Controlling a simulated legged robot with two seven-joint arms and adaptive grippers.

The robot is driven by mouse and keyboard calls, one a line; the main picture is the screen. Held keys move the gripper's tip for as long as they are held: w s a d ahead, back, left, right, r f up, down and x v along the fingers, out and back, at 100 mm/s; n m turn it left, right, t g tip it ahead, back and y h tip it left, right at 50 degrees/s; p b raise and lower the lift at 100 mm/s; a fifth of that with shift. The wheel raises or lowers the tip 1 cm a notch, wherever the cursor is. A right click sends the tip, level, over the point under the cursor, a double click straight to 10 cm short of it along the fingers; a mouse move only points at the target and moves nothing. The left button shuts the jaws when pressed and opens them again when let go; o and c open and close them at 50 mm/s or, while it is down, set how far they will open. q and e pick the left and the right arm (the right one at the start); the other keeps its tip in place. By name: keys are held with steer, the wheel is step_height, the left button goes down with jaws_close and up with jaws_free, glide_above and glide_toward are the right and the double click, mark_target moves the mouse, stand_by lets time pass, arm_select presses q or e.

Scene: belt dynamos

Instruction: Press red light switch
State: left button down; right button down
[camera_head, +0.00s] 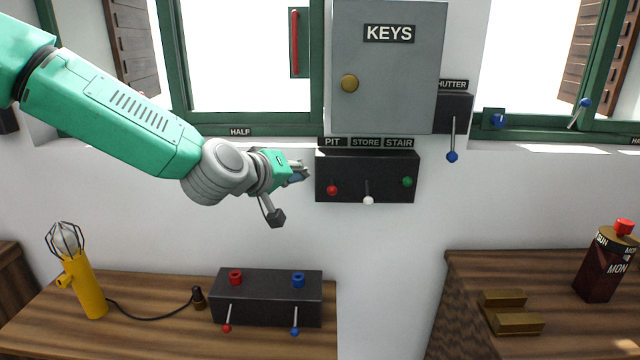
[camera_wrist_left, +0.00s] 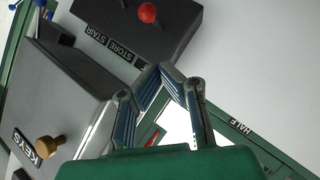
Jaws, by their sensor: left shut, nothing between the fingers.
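The dark switch box (camera_head: 343,164) on the wall is labelled PIT, STORE and STAIR. Its red switch (camera_head: 332,190) sits under PIT, its white switch (camera_head: 368,200) under STORE and its green switch (camera_head: 407,182) under STAIR. In the left wrist view the red knob (camera_wrist_left: 147,13) shows at the top on the box (camera_wrist_left: 130,35). My left gripper (camera_head: 303,173) is shut and empty, just left of the box and slightly above the red switch. In the left wrist view its fingertips (camera_wrist_left: 160,72) meet below the red knob, apart from it. My right gripper is out of view.
A grey KEYS cabinet (camera_head: 385,85) hangs above the box, with a SHUTTER lever (camera_head: 452,156) to its right. On the bench below stand a second box (camera_head: 265,310) with red and blue levers and a yellow lamp (camera_head: 85,285). Bare wall surrounds the switch box below.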

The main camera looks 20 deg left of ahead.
mark_target(331, 185)
arm_select(q)
steer(key=w+d+f, duration=0.3)
steer(key=shift+w+d+f+p, duration=0.15)
steer(key=shift+d+f+p, duration=0.15)
steer(key=shift+d, duration=0.1)
steer(key=shift+a, duration=0.15)
step_height(331, 185, down, 3)
steer(key=m+t+b, duration=0.2)
steer(key=t+b, duration=0.2)
steer(key=b, duration=0.7)
steer(key=shift+b, duration=0.4)
steer(key=shift+s, duration=0.2)
